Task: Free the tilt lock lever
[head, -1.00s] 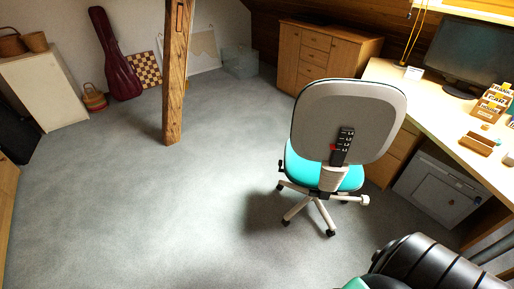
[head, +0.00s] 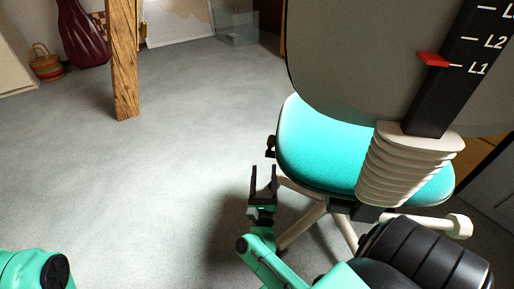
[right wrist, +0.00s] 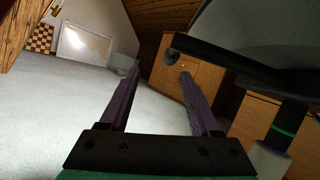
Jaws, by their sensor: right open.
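The office chair with its turquoise seat (head: 335,150) and grey backrest (head: 350,60) stands close in front of me, its back towards me. A small black lever end (head: 270,147) sticks out at the left edge of the seat. In the right wrist view a black lever (right wrist: 215,54) with a rounded end runs out from under the seat. I take it for the tilt lock lever; no label shows on it. My right gripper (head: 263,175) is open and empty, just below and nearer than the lever end; its fingers also show in the right wrist view (right wrist: 161,78), apart from the lever.
A red marker (head: 433,59) sits at L1 on the backrest scale. The chair's pale legs (head: 311,218) spread below the gripper. A timber post (head: 124,60) stands back left. Grey floor at left is clear.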

